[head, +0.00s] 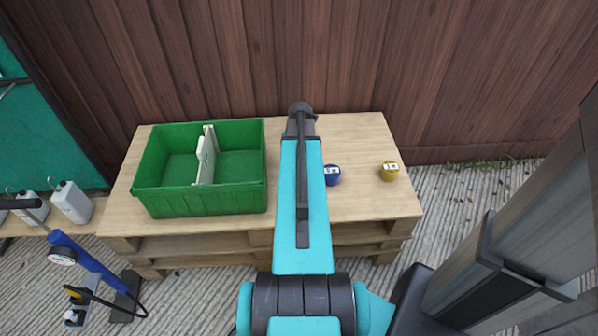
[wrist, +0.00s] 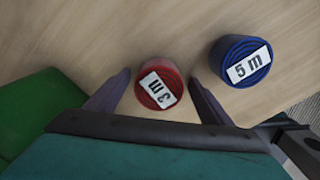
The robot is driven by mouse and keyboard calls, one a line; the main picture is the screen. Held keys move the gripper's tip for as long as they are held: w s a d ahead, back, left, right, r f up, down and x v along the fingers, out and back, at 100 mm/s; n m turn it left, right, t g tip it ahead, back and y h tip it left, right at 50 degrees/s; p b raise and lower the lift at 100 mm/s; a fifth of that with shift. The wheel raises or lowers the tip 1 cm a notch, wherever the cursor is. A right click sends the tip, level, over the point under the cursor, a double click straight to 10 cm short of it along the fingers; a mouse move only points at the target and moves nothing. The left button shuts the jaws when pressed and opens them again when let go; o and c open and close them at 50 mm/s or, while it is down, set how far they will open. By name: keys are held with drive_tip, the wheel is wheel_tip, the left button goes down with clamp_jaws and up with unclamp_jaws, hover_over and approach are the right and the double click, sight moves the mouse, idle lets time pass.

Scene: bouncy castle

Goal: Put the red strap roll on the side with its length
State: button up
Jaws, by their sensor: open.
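The red strap roll (wrist: 160,88) stands on the wooden top with a white label reading "3 m", upside down in the wrist view. My gripper (wrist: 159,75) is open, with one finger on each side of the red roll and visible gaps between. In the head view my arm hides the red roll and the gripper tips. The green crate (head: 200,201) stands on the left of the pallet table; its wall also shows at the left of the wrist view (wrist: 38,108). A pale divider (head: 206,157) splits it into left and right sides, both looking empty. No length marking on it is readable.
A blue roll (head: 331,174) labelled "5 m" in the wrist view (wrist: 241,62) stands close right of the red one. A yellow roll (head: 389,171) stands farther right. The pallet table (head: 365,138) stands before a wooden fence (head: 350,55).

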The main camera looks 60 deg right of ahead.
idle(0.4)
drive_tip(key=c, duration=1.4)
drive_tip(key=shift+o, duration=0.2)
drive_tip(key=shift+r, duration=0.1)
drive_tip(key=shift+r+p, duration=0.9)
drive_tip(key=shift+r, duration=4.05)
